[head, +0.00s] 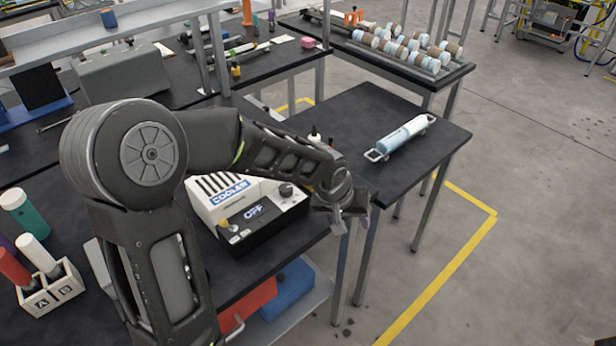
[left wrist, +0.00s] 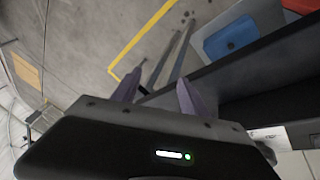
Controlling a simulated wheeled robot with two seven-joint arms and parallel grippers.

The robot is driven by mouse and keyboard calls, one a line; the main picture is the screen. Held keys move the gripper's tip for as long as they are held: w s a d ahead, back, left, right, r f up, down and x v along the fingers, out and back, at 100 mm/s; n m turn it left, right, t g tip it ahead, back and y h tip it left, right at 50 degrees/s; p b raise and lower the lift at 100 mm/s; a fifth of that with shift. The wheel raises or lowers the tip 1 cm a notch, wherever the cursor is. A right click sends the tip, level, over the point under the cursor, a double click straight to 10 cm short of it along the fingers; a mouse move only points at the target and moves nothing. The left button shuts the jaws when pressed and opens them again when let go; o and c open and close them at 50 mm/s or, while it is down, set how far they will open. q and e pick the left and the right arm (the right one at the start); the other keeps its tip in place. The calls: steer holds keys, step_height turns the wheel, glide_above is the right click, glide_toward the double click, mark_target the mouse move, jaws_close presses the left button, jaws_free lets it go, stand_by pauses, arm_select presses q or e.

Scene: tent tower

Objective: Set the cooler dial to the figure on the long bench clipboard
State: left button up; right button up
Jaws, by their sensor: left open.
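The cooler (head: 247,205) is a white and black box labelled COOLER on the dark bench. Its display (head: 254,211) reads OFF. Its dark round dial (head: 286,190) is at the right end of the front. My left gripper (head: 343,218) is open and empty, just right of the cooler, past the bench edge and apart from the dial. In the left wrist view its two fingertips (left wrist: 157,93) are spread above the floor. No clipboard with a readable figure can be made out. My right gripper is not in view.
A side table (head: 355,108) holds a pale blue cylinder with end handles (head: 402,136). A rack of rollers (head: 400,47) stands behind. A block marked A and B (head: 51,288) holds tubes at left. Red (head: 248,303) and blue (head: 288,289) bins sit below the bench.

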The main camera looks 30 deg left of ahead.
mark_target(286, 188)
arm_select(q)
steer(key=s+a+r+n+y, duration=0.2)
steer(key=a+r+n, duration=0.1)
steer(key=a+r, duration=0.3)
steer(key=s+a+r+n+g+y, duration=0.1)
steer(key=s+a+r+n+y, duration=0.1)
steer(key=a+r, duration=0.4)
steer(key=shift+s+a+r+n+g+y+p, duration=0.3)
steer(key=shift+a+r+n+y+p, duration=0.1)
steer(key=shift+a+n, duration=0.25)
steer(key=shift+d, duration=0.1)
steer(key=shift+p+x, duration=0.7)
steer(key=shift+x, duration=3.25)
steer(key=shift+c, duration=0.3)
jaws_close()
